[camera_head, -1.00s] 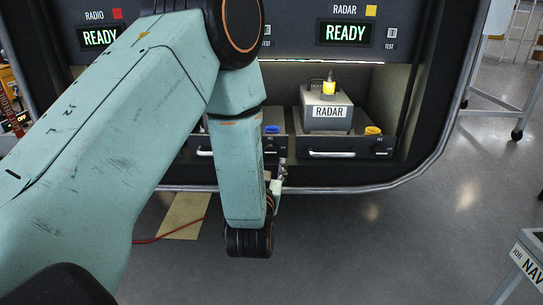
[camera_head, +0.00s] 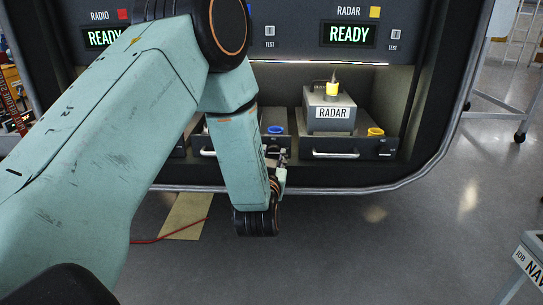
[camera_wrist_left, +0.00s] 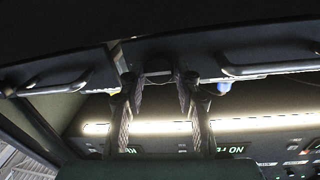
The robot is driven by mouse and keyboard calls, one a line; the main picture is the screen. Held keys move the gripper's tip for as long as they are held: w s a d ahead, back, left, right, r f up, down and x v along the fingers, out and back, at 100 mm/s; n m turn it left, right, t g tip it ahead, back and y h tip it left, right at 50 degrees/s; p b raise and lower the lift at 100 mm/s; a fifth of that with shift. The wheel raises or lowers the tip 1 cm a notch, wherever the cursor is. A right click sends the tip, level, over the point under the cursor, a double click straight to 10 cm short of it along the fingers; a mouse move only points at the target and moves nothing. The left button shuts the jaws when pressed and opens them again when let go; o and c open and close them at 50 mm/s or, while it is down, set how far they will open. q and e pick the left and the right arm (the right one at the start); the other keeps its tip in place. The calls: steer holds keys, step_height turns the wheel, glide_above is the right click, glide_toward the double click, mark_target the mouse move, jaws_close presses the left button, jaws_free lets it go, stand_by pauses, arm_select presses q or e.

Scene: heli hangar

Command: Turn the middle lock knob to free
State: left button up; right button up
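The middle drawer's blue cap (camera_head: 275,130) shows just beyond my left gripper (camera_head: 278,156) in the head view. That gripper is at the middle drawer's front, mostly hidden behind my own forearm. In the left wrist view my left gripper (camera_wrist_left: 158,82) has its two fingers spread apart. A dark rounded part (camera_wrist_left: 157,70) of the drawer front shows between the fingertips; I cannot tell whether it is the lock knob or whether the fingers touch it. My right gripper is not in view.
The right drawer (camera_head: 345,151) carries a grey RADAR box (camera_head: 328,113) and a yellow cap (camera_head: 375,132). Drawer handles (camera_wrist_left: 270,70) stick out beside my fingers. The bay's lower rim (camera_head: 340,187) lies below. A labelled cart (camera_head: 530,262) stands at the lower right; the floor between is clear.

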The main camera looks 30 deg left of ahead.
arm_select(q)
steer(key=shift+c, duration=1.4)
jaws_close()
steer(key=shift+n, duration=0.4)
steer(key=n+b, duration=0.1)
steer(key=n, duration=0.2)
steer(key=shift+f+y+b, duration=0.15)
steer(key=shift+y+b, duration=0.15)
steer(key=shift+b, duration=0.05)
steer(key=n+b, duration=0.2)
steer(key=n, duration=0.2)
steer(key=shift+n, duration=0.4)
steer(key=n+y+b, duration=0.1)
steer(key=n+b, duration=0.2)
steer(key=n, duration=0.2)
steer(key=shift+f+n, duration=0.1)
steer(key=shift+n, duration=0.3)
steer(key=n+b, duration=0.2)
steer(key=n, duration=0.2)
steer(key=shift+w+d+b, duration=0.1)
steer(key=shift+b, duration=0.3)
steer(key=shift+n+y, duration=0.3)
steer(key=shift+n, duration=0.2)
